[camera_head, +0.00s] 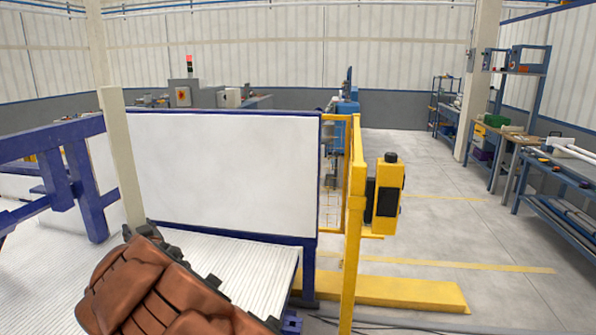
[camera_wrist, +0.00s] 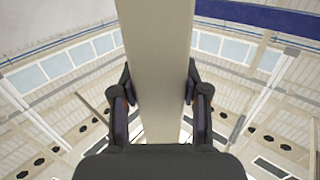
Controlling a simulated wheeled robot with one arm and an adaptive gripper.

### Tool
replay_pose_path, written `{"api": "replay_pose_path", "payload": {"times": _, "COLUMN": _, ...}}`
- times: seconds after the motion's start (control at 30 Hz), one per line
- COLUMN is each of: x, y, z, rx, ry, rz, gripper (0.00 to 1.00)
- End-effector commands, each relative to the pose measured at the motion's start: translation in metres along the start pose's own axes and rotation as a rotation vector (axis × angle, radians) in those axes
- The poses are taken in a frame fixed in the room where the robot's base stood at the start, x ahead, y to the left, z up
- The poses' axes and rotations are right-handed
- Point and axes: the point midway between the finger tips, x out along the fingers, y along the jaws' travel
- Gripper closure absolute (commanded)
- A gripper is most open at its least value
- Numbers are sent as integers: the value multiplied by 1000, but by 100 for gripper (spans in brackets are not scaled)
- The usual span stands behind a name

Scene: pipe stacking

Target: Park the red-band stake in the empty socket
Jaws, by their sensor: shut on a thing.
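A long beige square stake (camera_head: 122,160) stands nearly upright, leaning slightly, at the left of the head view. My gripper (camera_head: 140,232) is at its lower visible end, partly hidden behind my copper-coloured arm. In the wrist view the stake (camera_wrist: 156,50) runs down between the two fingers of my gripper (camera_wrist: 159,88), which are shut on it. No red band shows on the visible part of the stake. The stake's lower end is hidden. I cannot make out any socket in either view.
A white panel in a blue frame (camera_head: 225,172) stands behind the stake, above a white ribbed surface (camera_head: 255,258). Blue beams (camera_head: 75,170) are at the left. A yellow post (camera_head: 353,215) with a yellow-black box (camera_head: 388,197) stands right of the panel. Open floor lies further right.

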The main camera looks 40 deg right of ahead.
Motion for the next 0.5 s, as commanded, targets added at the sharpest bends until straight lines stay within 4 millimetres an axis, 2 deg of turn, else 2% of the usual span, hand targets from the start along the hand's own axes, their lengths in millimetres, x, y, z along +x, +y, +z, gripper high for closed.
{"api": "replay_pose_path", "payload": {"times": 0.03, "x": 7, "y": 18, "z": -12, "rx": 7, "ry": 9, "rz": 34, "gripper": 100}}
{"api": "replay_pose_path", "payload": {"times": 0.23, "x": 27, "y": 98, "z": -30, "rx": 6, "ry": 6, "rz": 191, "gripper": 100}}
{"api": "replay_pose_path", "payload": {"times": 0.5, "x": 33, "y": 213, "z": -47, "rx": 5, "ry": 6, "rz": 402, "gripper": 100}}
